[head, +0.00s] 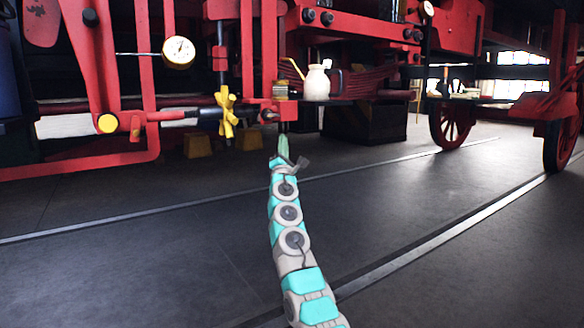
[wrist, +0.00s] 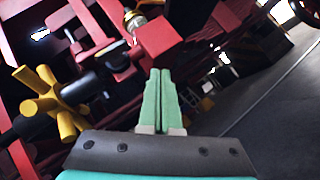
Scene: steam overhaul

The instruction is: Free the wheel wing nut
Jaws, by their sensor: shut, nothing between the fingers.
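A yellow wing nut wheel (head: 227,111) with several spokes sits on a dark horizontal shaft under the red locomotive frame. In the wrist view the yellow wheel (wrist: 47,103) is at the left, on the same dark shaft. My gripper (head: 284,146) is to the right of the wheel and lower, by the red block at the shaft's right end. In the wrist view my gripper (wrist: 159,72) has its two green fingers together with nothing between them. The fingers are apart from the wheel.
A cream oil can (head: 316,83) stands on a ledge right of the red block (head: 281,112). A pressure gauge (head: 179,52) hangs upper left. Yellow blocks (head: 198,146) stand beneath the frame. Red cart wheels (head: 452,122) stand at the right. The grey floor (head: 420,215) in front is open, with rails.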

